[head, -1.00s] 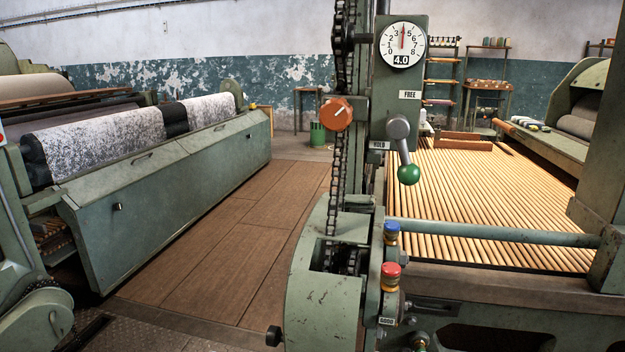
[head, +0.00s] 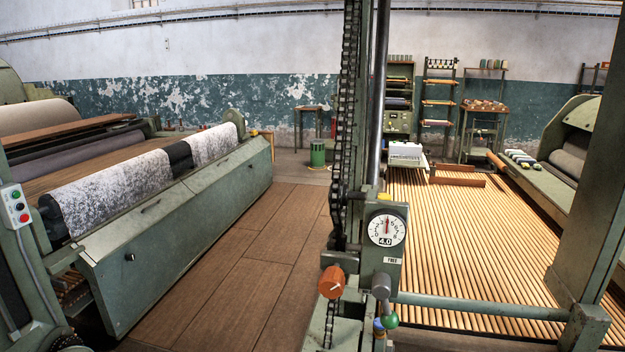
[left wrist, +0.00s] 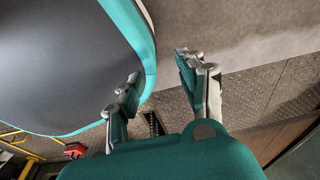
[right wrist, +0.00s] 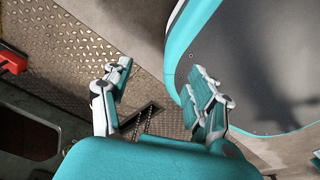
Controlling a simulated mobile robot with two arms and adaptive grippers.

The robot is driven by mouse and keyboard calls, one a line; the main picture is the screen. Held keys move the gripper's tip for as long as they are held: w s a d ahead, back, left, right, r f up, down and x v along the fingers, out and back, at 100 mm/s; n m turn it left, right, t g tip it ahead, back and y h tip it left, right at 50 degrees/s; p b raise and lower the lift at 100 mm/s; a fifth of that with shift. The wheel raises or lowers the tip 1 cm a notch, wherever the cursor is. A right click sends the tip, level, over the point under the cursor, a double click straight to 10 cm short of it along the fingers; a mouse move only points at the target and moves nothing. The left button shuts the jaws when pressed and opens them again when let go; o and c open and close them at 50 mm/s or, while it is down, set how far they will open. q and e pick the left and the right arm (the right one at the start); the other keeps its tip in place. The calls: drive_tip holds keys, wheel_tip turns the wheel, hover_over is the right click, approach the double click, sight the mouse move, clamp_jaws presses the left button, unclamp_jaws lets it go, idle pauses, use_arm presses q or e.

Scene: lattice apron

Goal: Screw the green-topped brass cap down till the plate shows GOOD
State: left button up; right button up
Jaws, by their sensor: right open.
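The green-topped brass cap and the GOOD plate are not in any view now; they lie below the lower edge of the head view. The green panel above them carries a round dial (head: 387,230) reading 4.0, a FREE label (head: 393,260) and a lever with a green ball (head: 391,320). A blue-topped brass cap (head: 378,325) shows partly behind the lever. My left gripper (left wrist: 160,80) is open and empty, over the floor beside my base. My right gripper (right wrist: 160,85) is open and empty, also over the floor. Neither gripper shows in the head view.
An orange knob (head: 333,281) sticks out left of the panel, beside a chain column (head: 345,120). A bed of wooden slats (head: 460,250) lies right, behind a green rail (head: 480,306). A long green machine (head: 190,230) stands left. The wooden floor (head: 255,240) between is clear.

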use_arm(q)
drive_tip(key=s, duration=0.1)
drive_tip(key=s+g, duration=0.1)
drive_tip(key=s, duration=0.1)
drive_tip(key=shift+a+r, duration=0.15)
drive_tip(key=shift+a, duration=0.2)
use_arm(e)
drive_tip(key=s, duration=0.1)
drive_tip(key=s+g, duration=0.1)
drive_tip(key=s, duration=0.1)
drive_tip(key=shift+d+r, duration=0.15)
drive_tip(key=shift+d, duration=0.2)
use_arm(q)
drive_tip(key=shift+w, duration=0.15)
